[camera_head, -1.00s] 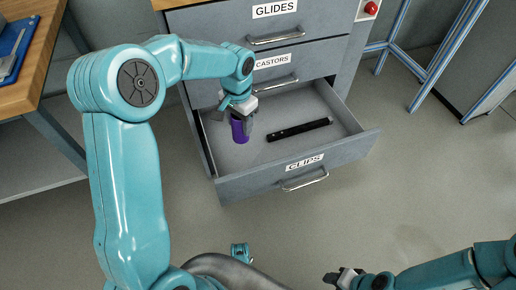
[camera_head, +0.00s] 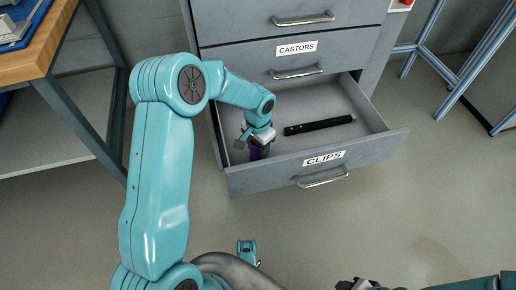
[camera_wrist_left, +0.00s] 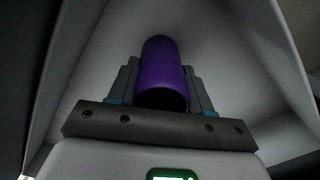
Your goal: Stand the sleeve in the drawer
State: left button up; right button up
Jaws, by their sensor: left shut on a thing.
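The purple sleeve (camera_head: 255,153) is a short cylinder, mostly hidden behind my left gripper in the head view. My left gripper (camera_head: 259,140) is shut on it, inside the open drawer labelled CLIPS (camera_head: 290,169), near its front left. In the left wrist view the sleeve (camera_wrist_left: 163,75) sits between the two fingers (camera_wrist_left: 160,92), with its dark open end towards the camera. I cannot tell whether its far end touches the drawer floor. My right gripper (camera_head: 355,285) is at the bottom edge, cut off, and its fingers are unclear.
A long black bar (camera_head: 319,125) lies on the drawer floor to the right of my left gripper. The closed CASTORS drawer (camera_head: 297,57) is above. A wooden bench (camera_head: 44,60) stands at the left, and blue frame posts (camera_head: 470,65) at the right.

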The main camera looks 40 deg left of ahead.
pick_arm(q)
jog(key=shift+r, duration=0.1)
jog(key=o, duration=1.1)
jog(key=shift+r+p, duration=2.25)
jog(key=shift+r, duration=3.8)
